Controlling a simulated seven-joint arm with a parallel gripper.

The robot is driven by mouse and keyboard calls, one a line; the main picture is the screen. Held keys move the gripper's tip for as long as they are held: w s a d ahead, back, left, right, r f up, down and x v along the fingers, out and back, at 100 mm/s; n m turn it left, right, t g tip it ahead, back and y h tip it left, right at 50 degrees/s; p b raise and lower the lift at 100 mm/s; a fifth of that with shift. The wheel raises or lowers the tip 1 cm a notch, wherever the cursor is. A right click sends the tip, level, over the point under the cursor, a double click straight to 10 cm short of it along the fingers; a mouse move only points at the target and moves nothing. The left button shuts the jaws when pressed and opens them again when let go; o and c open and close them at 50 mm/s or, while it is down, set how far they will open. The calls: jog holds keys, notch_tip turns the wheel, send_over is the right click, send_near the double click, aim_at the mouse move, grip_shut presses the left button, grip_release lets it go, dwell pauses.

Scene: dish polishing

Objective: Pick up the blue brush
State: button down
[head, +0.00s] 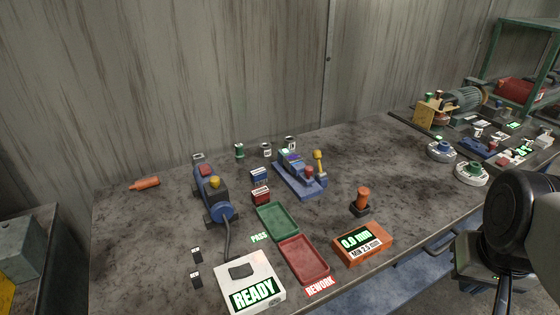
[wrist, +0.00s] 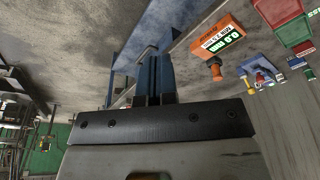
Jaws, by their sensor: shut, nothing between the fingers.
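I cannot pick out a clear blue brush. A small blue block with a white label (head: 258,176) stands mid-table in the head view, behind a similar red block (head: 261,196); I cannot tell whether it is the brush. My gripper (wrist: 155,78) is shut and empty in the wrist view, its two fingers close together beyond the dark mounting bar. It is away from the blue block. In the head view my dark wrist is off the table's front edge at the right, and the fingertips cannot be made out.
A blue polishing machine (head: 216,204) and a blue fixture (head: 302,184) flank the blocks. Green (head: 278,221) and red (head: 304,260) trays, an orange gauge box (head: 362,244) and a white READY box (head: 250,283) lie nearer. The table (head: 395,170) is bare right of the fixture.

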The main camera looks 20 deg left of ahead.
jog(key=c, duration=1.8)
grip_release()
jog(key=shift+c, duration=0.2)
jog(key=o, duration=1.6)
